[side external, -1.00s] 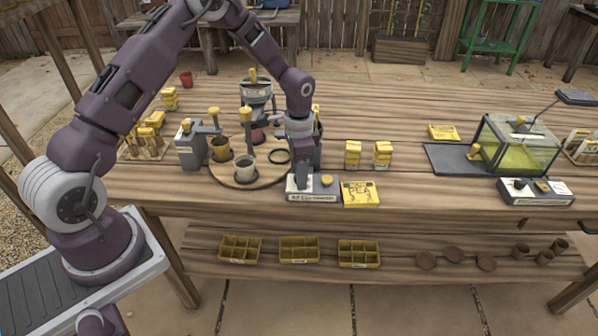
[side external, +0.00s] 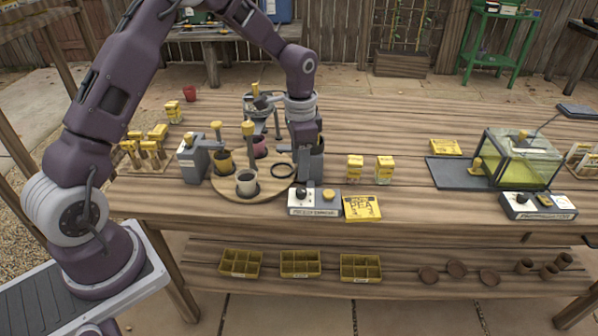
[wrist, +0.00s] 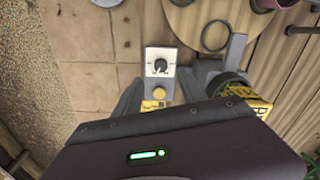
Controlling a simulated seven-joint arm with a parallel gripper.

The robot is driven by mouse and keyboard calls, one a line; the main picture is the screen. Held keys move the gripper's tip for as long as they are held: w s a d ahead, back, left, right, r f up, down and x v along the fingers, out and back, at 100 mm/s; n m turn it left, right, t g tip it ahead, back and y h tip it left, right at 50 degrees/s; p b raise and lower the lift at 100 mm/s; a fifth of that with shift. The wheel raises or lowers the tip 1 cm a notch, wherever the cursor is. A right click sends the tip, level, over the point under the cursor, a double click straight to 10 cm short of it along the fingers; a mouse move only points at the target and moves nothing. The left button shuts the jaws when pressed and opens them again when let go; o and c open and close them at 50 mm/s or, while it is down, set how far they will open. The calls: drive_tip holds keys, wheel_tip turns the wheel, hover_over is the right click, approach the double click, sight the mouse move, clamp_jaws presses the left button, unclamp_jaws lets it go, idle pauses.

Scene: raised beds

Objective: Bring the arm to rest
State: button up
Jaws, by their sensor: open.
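My gripper (side external: 307,178) hangs pointing down over the front part of the table, just behind the control box (side external: 314,208) in the side view. The box is white and grey, with a dark knob (side external: 301,193) and a yellow button (side external: 329,194). In the wrist view the two grey fingers (wrist: 160,88) stand apart, with the knob (wrist: 160,67) and button (wrist: 159,91) showing between them. Nothing is held. The gripper appears to be above the box and apart from it. My arm is bent over the left of the table.
A round wooden board (side external: 217,188) with several cups lies left of my gripper, beside a grey dispenser (side external: 190,164). A yellow seed packet (side external: 361,208) lies right of the box. Two yellow cartons (side external: 384,171) stand farther right. A glass case (side external: 522,160) stands at far right.

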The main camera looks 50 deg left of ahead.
drive_tip(key=s+d+r+n+t, duration=0.15)
drive_tip(key=s+r, duration=0.35)
drive_tip(key=r, duration=0.6)
drive_tip(key=s+d+r+n+t, duration=0.1)
drive_tip(key=s+r, duration=0.2)
drive_tip(key=s, duration=0.5)
drive_tip(key=s+d+r+n+t, duration=0.1)
drive_tip(key=s+d+r+n, duration=0.1)
drive_tip(key=s, duration=0.6)
drive_tip(key=s+d+r+n+t, duration=0.1)
drive_tip(key=s+r, duration=0.3)
drive_tip(key=s, duration=0.4)
drive_tip(key=shift+d+r+t, duration=0.25)
drive_tip(key=shift+d+t, duration=0.15)
drive_tip(key=shift+t, duration=0.05)
